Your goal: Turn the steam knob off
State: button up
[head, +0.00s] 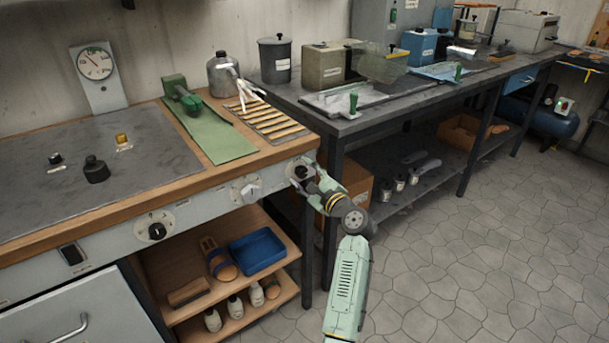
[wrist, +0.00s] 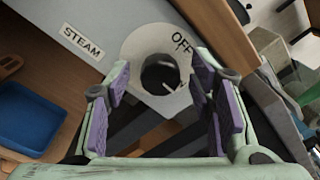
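The steam knob (wrist: 158,78) is dark and round, in the middle of a pale dial plate (wrist: 135,42) marked OFF. A STEAM label (wrist: 82,42) is beside the plate. In the head view the knob (head: 301,171) is at the right end of the bench's front panel, partly behind my gripper. My gripper (wrist: 160,74) is open, with one purple-padded finger on each side of the knob in the wrist view. In the head view my gripper (head: 307,182) is right at the knob. I cannot tell whether the fingers touch it, nor exactly which way it points.
A white knob (head: 250,189) and a black knob (head: 156,231) are further left on the same panel. A shelf below holds a blue tray (head: 256,252). A dark workbench (head: 390,118) stands to the right. The floor (head: 460,250) in front is clear.

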jog(key=c, duration=1.1)
jog(key=shift+c, duration=0.2)
jog(key=shift+f+b, duration=0.1)
jog(key=shift+b, duration=0.25)
jog(key=n+b, duration=0.4)
jog(key=shift+f+n+b, duration=0.2)
jog(key=shift+n+b, duration=0.15)
jog(key=shift+n, duration=0.05)
jog(key=n+b, duration=0.4)
jog(key=shift+n+b, duration=0.3)
jog(key=shift+b, duration=0.1)
jog(key=n+b, duration=0.5)
jog(key=shift+d+n+y+b, duration=0.1)
jog(key=shift+n+y+b, duration=0.2)
jog(key=shift+y, duration=0.1)
jog(key=shift+r+n+b, duration=0.15)
jog(key=shift+n+b, duration=1.25)
jog(key=shift+n, duration=0.3)
